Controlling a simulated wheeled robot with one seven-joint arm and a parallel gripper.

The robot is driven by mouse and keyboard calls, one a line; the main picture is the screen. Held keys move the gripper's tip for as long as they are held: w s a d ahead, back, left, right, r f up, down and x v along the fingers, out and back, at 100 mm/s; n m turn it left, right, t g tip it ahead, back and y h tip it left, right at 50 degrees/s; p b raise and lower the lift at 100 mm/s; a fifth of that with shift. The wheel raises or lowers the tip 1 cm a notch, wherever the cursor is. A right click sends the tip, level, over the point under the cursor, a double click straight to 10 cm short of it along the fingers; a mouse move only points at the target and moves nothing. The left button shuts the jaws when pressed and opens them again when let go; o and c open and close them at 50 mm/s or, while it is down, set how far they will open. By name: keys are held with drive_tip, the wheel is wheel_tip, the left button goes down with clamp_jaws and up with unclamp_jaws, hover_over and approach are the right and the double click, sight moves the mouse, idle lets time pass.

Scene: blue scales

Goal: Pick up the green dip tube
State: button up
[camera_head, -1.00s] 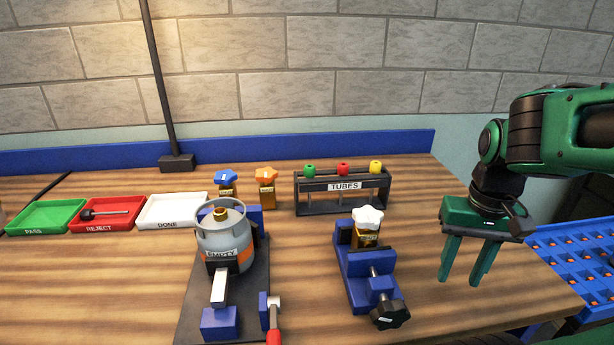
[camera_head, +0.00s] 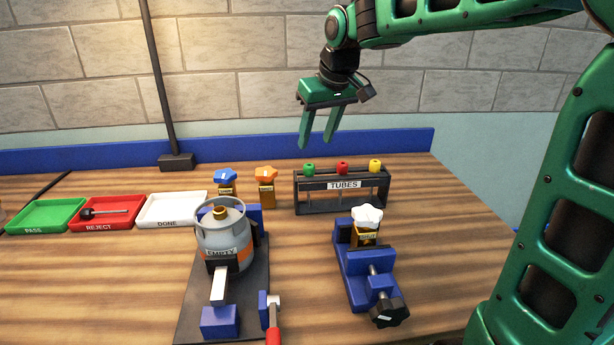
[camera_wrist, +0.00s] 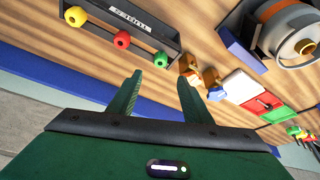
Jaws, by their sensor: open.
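The green dip tube (camera_head: 309,169) stands at the left end of the black rack labelled TUBES (camera_head: 343,184), with its green cap above the top bar. Its lower part is hard to make out. In the wrist view the green cap (camera_wrist: 160,60) shows at the end of the rack (camera_wrist: 140,22) nearest the valves. My gripper (camera_head: 318,145) is open and empty, fingers pointing down, above and behind the rack's left end. In the wrist view the gripper (camera_wrist: 158,85) has its two green fingers apart with nothing between them.
Red (camera_head: 343,167) and yellow (camera_head: 376,165) tubes share the rack. Blue (camera_head: 226,176) and orange (camera_head: 266,174) knobbed valves stand to its left. A white-knobbed valve (camera_head: 367,217) sits in a blue vise in front. A gas cylinder (camera_head: 222,240) is clamped at front left.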

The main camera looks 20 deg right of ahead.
sight(310, 166)
drive_tip(key=x, duration=0.4)
drive_tip(key=shift+d+f, duration=0.1)
drive_tip(key=shift+f, duration=0.05)
drive_tip(key=shift+s+d+x, duration=0.1)
drive_tip(key=shift+x, duration=1.2)
drive_tip(key=shift+s+d+x, duration=0.1)
drive_tip(key=shift+s+x, duration=0.05)
drive_tip(key=shift+x, duration=1.2)
drive_tip(key=shift+a+f, duration=0.1)
drive_tip(key=shift+a, duration=0.05)
drive_tip(key=c, duration=1.1)
